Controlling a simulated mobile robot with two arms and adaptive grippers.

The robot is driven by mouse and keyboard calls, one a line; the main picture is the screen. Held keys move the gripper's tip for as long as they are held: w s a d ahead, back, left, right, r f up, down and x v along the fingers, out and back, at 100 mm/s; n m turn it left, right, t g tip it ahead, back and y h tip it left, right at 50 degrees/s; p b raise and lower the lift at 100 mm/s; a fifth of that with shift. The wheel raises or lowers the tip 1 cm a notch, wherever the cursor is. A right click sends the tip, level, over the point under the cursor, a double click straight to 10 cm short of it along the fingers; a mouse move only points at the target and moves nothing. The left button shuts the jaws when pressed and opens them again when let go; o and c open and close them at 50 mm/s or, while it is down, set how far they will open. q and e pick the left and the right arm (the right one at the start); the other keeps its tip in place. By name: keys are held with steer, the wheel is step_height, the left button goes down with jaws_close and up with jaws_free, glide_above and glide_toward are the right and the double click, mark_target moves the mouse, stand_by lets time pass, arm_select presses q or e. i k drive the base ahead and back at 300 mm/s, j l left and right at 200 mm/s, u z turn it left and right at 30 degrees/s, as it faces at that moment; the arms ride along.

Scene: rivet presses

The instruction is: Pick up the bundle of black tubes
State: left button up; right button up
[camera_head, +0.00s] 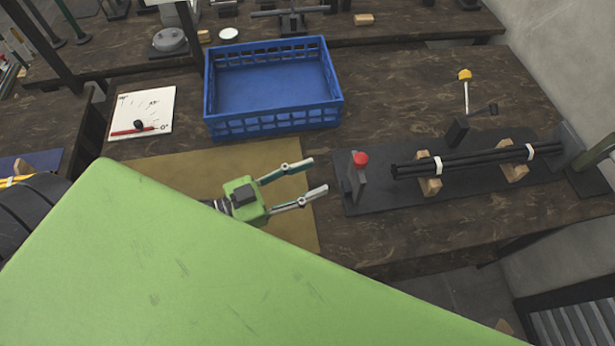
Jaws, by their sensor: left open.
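The bundle of black tubes (480,159) lies at the right of the bench in the head view. White bands wrap it near both ends, and it rests on two wooden blocks (429,187) above a dark plate (385,204). My left gripper (320,176) is open and empty. Its green body is over the brown mat, and its two fingers point right, toward the tubes. The fingertips are left of the bundle and apart from it, with a red-topped upright post (359,172) between them. My right gripper is not in view.
A blue crate (272,126) stands behind my left gripper, looking empty. A white sheet (140,112) with a red pen lies left of it. A yellow-headed tool (465,88) and a dark bracket (458,131) are behind the tubes. My green arm link hides the lower left.

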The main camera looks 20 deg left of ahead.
mark_target(402, 170)
steer(key=k+l, duration=0.3)
steer(key=k, duration=0.15)
steer(key=k+l, duration=0.25)
steer(key=k, duration=0.25)
